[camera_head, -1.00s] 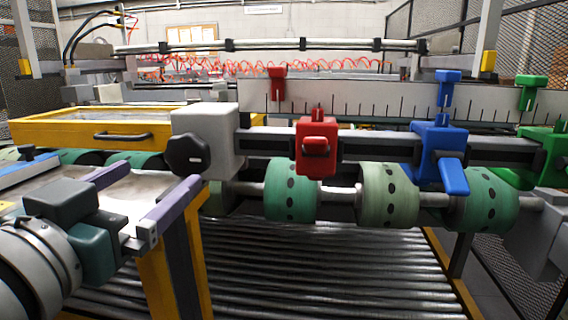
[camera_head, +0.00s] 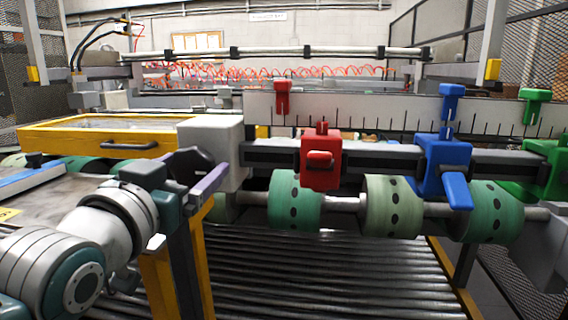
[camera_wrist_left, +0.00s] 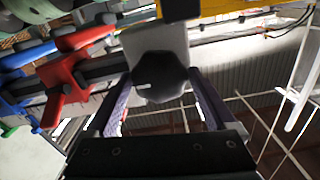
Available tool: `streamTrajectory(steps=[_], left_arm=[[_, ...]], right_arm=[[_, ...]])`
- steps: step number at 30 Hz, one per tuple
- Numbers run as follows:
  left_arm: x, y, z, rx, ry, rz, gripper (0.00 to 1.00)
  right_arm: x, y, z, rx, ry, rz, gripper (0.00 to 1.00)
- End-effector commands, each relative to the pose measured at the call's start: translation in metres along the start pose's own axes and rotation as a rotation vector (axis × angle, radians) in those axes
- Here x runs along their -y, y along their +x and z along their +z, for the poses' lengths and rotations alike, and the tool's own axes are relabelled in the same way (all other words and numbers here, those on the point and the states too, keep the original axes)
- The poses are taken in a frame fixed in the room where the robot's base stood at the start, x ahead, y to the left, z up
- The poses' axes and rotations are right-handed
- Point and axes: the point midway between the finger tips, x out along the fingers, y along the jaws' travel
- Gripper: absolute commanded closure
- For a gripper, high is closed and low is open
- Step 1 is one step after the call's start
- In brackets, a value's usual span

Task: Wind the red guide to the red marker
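The red marker (camera_head: 282,97) is on the ruler behind, a little left of the guide's pointer in the head view. The black winding knob (camera_head: 190,163) is on the grey housing at the rail's left end. My left gripper (camera_head: 207,176) is at this knob, partly hiding it. In the left wrist view, its two purple fingers stand apart on either side of the knob (camera_wrist_left: 159,77); I cannot tell whether they touch it. My right gripper is not in view.
A blue guide (camera_head: 444,165) and a green guide (camera_head: 543,170) stand right of the red one, with a blue marker (camera_head: 450,100) and a green marker (camera_head: 534,105) above. Green rollers (camera_head: 294,202) lie below the rail. A yellow-framed drawer (camera_head: 95,141) is at the left.

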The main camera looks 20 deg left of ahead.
Motion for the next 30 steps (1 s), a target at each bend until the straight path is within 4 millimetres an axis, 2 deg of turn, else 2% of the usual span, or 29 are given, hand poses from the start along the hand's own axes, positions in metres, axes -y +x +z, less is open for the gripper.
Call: streamTrajectory(steps=[2,17,25,30], left_arm=[[0.0,-0.0001,0.0,0.0,0.0,0.0,0.21],[-0.0002,-0.0003,-0.0001,0.0,0.0,0.0,0.76],[0.0,-0.0002,-0.0011,-0.001,-0.033,0.0,0.76],[0.0006,0.0,-0.0017,0.001,-0.114,-0.001,0.76]], right_arm=[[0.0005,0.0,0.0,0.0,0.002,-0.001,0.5],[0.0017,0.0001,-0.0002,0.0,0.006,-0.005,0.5],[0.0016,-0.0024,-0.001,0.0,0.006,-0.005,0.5],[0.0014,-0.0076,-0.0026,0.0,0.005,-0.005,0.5]])
